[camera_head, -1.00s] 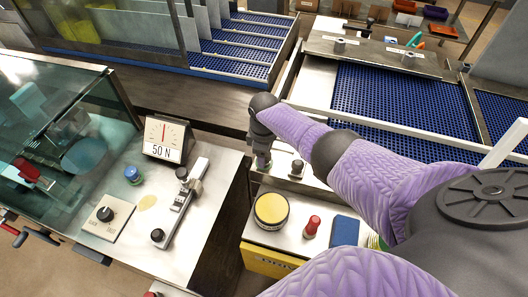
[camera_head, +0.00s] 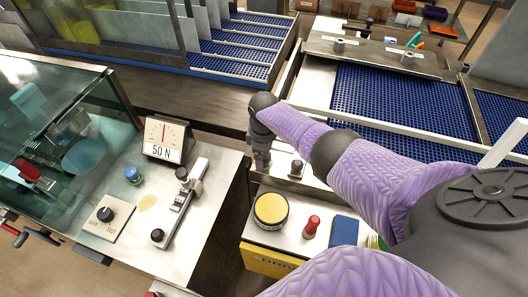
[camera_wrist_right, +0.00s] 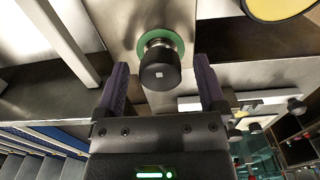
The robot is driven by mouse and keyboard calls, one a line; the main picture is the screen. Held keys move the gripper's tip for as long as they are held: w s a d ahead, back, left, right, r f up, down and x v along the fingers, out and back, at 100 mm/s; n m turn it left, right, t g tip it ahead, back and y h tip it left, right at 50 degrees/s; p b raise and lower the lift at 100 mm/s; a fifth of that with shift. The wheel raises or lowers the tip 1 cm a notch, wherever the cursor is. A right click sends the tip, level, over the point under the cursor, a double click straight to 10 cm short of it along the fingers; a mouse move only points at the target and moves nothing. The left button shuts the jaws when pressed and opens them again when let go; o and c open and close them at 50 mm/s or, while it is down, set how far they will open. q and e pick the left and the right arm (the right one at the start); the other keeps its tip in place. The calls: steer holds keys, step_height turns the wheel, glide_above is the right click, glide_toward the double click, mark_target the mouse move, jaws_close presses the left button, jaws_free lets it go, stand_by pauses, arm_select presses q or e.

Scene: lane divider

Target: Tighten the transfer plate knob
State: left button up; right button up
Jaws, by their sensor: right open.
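A black round knob (camera_wrist_right: 160,68) on a metal stem with a green ring (camera_wrist_right: 160,42) at its base shows in the right wrist view. It stands on a metal plate (camera_wrist_right: 118,22). My right gripper (camera_wrist_right: 161,82) is open, with one finger on each side of the knob and visible gaps to it. In the head view the right gripper (camera_head: 261,150) points down at the metal strip beside the blue conveyor, and largely hides this knob. A second dark-topped knob (camera_head: 297,168) stands just right of it. My left gripper is not in view.
A yellow round button (camera_head: 271,209), a red knob (camera_head: 311,226) and a blue block (camera_head: 344,230) sit close in front. A bench with a 50 N gauge (camera_head: 168,139) and a clamp lever (camera_head: 182,200) lies to the left. The blue conveyor (camera_head: 400,100) is behind.

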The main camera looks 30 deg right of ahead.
step_height(320, 180, up, 9)
steer(key=p, duration=0.4)
steer(key=shift+f, duration=0.1)
steer(key=shift+r, duration=0.5)
